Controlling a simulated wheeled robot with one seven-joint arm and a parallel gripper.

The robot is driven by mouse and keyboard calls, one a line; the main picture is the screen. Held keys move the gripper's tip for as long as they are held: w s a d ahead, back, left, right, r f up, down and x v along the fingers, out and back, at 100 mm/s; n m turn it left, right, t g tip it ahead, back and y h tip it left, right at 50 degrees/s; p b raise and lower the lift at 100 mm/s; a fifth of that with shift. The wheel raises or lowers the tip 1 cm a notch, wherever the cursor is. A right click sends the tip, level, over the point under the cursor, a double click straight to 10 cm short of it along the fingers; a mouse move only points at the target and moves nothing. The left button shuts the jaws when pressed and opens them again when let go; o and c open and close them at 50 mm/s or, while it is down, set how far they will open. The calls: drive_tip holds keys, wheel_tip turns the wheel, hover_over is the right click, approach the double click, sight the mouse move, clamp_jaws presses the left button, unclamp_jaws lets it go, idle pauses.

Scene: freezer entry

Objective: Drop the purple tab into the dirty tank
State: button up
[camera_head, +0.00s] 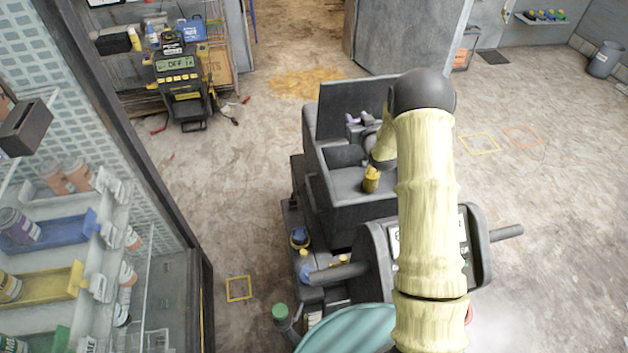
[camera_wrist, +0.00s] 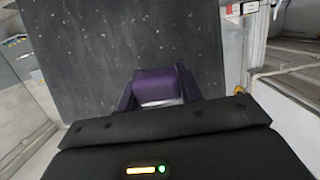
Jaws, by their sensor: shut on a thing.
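My gripper (camera_wrist: 156,92) is shut on the purple tab (camera_wrist: 154,86), which shows between its two fingers in the wrist view. In the head view my arm bends down over a dark grey wheeled machine (camera_head: 345,205). Its upper part has a tall back panel and open-looking recesses. I cannot tell for certain which recess is the dirty tank. A dark speckled surface (camera_wrist: 95,45) lies beyond the tab in the wrist view.
A glass-fronted cabinet (camera_head: 100,220) with coloured trays and containers stands at left. A black and yellow device (camera_head: 180,85) stands by shelves at the back left. The machine's handlebar (camera_head: 505,233) sticks out to the right. The floor at right is mostly clear.

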wheel_tip(320, 180, down, 7)
drive_tip(key=b, duration=0.6)
drive_tip(key=shift+w, duration=0.2)
drive_tip(key=shift+f, duration=0.15)
wheel_tip(320, 180, down, 6)
drive_tip(key=b, duration=0.2)
drive_tip(key=shift+b, duration=0.4)
drive_tip(key=o, duration=1)
drive_tip(key=shift+o, duration=0.2)
